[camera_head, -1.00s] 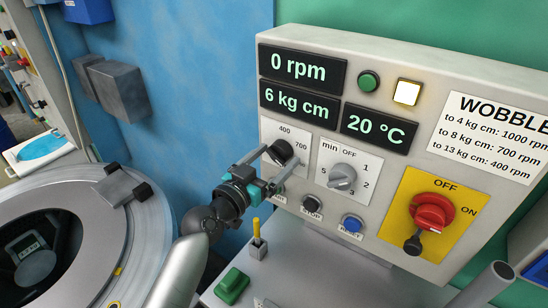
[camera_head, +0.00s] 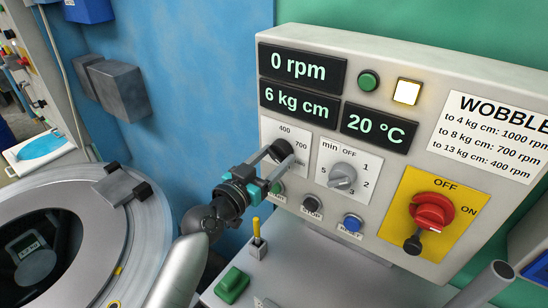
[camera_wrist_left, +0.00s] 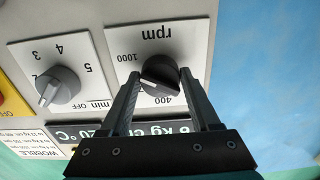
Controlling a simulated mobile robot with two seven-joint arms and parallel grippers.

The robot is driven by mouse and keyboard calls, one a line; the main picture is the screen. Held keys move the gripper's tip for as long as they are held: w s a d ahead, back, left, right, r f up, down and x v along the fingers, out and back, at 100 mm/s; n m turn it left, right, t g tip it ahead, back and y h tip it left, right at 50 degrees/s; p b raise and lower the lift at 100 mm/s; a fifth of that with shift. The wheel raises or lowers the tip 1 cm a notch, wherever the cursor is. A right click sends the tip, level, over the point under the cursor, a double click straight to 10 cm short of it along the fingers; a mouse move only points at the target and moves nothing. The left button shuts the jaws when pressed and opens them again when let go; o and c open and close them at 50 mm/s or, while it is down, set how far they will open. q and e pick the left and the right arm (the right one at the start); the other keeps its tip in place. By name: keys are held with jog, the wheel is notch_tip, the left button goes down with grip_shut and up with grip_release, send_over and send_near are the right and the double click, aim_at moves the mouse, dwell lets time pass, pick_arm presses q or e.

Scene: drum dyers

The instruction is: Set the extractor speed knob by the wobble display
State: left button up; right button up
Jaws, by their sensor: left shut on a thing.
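The black speed knob (camera_head: 283,146) sits on a white plate marked 400 and 700 in the head view. The left wrist view shows the knob (camera_wrist_left: 160,72) upside down, with rpm, 1000 and 400 around it. My left gripper (camera_head: 280,153) is shut on the knob, one finger on each side. The fingers hide part of the scale, and I cannot read the knob's exact setting. The wobble display (camera_head: 300,103) reads 6 kg cm. The WOBBLE card (camera_head: 492,138) lists to 4: 1000 rpm, to 8: 700 rpm, to 13: 400 rpm. My right gripper is out of view.
The speed display (camera_head: 302,69) reads 0 rpm and another (camera_head: 379,127) 20 °C. A grey minute knob (camera_head: 342,176) is close right of the gripper. START, STOP and RESET buttons lie below. A red switch (camera_head: 433,212) is farther right, the round drum (camera_head: 125,215) at left.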

pick_arm(q)
jog(key=shift+n, duration=0.4)
jog(key=n+p, duration=0.1)
jog(key=n, duration=0.4)
jog(key=shift+n, duration=0.3)
jog(key=n+p, duration=0.1)
jog(key=n, duration=0.4)
jog(key=shift+d+r, duration=0.1)
jog(key=shift+n, duration=0.3)
jog(key=o, duration=1.4)
jog(key=shift+c, duration=0.2)
jog(key=shift+s, duration=0.1)
